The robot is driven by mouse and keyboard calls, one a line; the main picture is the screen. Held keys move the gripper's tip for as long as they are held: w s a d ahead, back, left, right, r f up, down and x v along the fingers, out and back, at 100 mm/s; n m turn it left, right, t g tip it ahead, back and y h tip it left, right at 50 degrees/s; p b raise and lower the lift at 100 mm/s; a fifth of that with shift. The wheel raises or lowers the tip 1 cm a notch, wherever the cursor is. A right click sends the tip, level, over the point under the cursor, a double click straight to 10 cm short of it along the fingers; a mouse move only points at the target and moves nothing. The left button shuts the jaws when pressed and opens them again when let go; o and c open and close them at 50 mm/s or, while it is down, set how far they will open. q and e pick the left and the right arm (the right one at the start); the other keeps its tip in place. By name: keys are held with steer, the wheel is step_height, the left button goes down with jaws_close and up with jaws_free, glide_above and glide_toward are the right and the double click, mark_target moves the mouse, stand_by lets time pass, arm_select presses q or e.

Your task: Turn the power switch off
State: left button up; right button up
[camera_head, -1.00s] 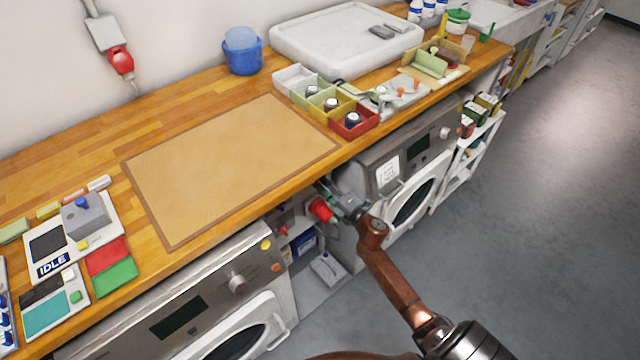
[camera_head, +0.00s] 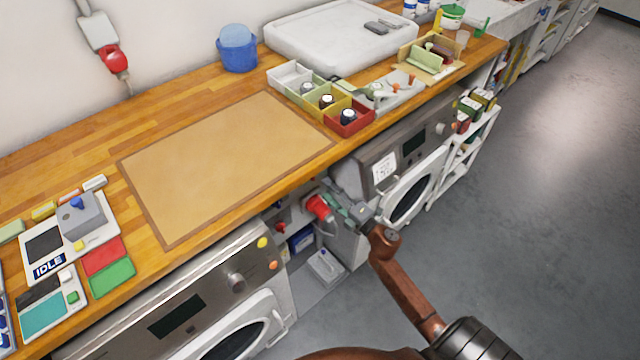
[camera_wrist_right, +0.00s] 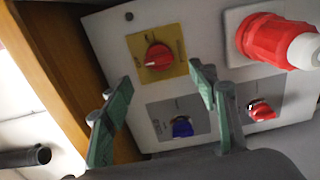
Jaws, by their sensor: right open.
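In the right wrist view a pale switch panel (camera_wrist_right: 150,75) carries a red rotary knob (camera_wrist_right: 158,57) on a yellow plate, which looks like the power switch. Its setting is too small to read. Below it are a blue knob (camera_wrist_right: 181,127) and a second red knob (camera_wrist_right: 261,111) on grey plates. My right gripper (camera_wrist_right: 160,82) is open and empty, its green-padded fingers in front of the panel, with the yellow-plate knob showing beyond the gap between the tips. In the head view my right gripper (camera_head: 340,198) is under the counter edge. My left gripper is not in view.
A large red plug (camera_wrist_right: 272,40) sticks out at the panel's upper right, near the right finger; it also shows in the head view (camera_head: 317,207). The wooden counter (camera_head: 190,105) overhangs. Washing machines (camera_head: 215,290) flank the panel's recess.

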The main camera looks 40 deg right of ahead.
steer(key=s, duration=0.5)
steer(key=shift+s+d, duration=0.2)
steer(key=shift+s, duration=0.05)
